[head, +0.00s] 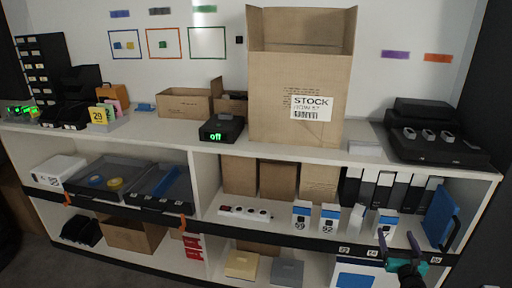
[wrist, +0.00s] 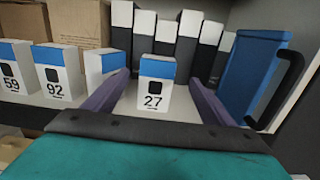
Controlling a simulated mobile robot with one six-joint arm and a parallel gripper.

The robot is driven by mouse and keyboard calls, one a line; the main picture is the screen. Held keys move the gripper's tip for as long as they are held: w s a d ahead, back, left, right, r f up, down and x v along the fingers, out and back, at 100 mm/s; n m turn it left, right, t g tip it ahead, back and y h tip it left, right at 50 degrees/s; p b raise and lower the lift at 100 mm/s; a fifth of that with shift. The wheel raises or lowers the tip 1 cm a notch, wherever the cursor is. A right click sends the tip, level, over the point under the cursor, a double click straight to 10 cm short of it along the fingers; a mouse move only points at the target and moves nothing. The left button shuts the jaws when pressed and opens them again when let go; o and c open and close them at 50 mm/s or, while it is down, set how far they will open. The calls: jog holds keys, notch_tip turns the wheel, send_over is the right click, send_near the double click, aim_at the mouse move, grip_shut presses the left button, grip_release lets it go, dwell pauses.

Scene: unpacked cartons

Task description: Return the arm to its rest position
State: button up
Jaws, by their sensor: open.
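My gripper (head: 399,244) shows at the lower right of the head view, in front of the right shelf bay. In the wrist view its two purple fingers (wrist: 160,100) are spread apart. A white and blue box marked 27 (wrist: 154,88) stands upright on the shelf beyond and between the fingers, with no visible contact. It also shows in the head view (head: 385,222), partly behind my gripper. Nothing is held.
Boxes marked 59 (wrist: 14,72) and 92 (wrist: 57,75) stand to the left. Black and white binders (head: 383,188) stand behind. A blue case with a black handle (head: 439,215) is close on the right. A dark shelf edge (head: 280,238) runs below the boxes.

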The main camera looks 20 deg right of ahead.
notch_tip(320, 180, up, 4)
jog(key=d+m+g+h+p, duration=0.2)
jog(key=m+p, duration=0.4)
jog(key=m, duration=0.6)
jog(key=w+a+f+m+g+y+p, duration=0.5)
jog(key=w+a+f+m, duration=0.3)
jog(key=a+f+m, duration=0.6)
jog(key=w+a+f+m+g+y+p, duration=0.15)
jog(key=a+f, duration=0.25)
jog(key=a, duration=0.5)
jog(key=a+f+m+g+y+p, duration=0.1)
jog(key=a+f+g+y, duration=0.1)
jog(key=a+f, duration=0.45)
jog(key=s+a+f+g+y, duration=0.1)
jog(key=s+a+f+g, duration=0.15)
jog(key=a, duration=0.65)
jog(key=s+a+f+g+y, duration=0.1)
jog(key=s+a+y, duration=0.15)
jog(key=a, duration=0.65)
jog(key=s+a+g+p, duration=0.1)
jog(key=s+a+g, duration=0.5)
jog(key=s+a, duration=0.8)
jog(key=shift+r+y, duration=0.3)
jog(key=shift+r, duration=0.05)
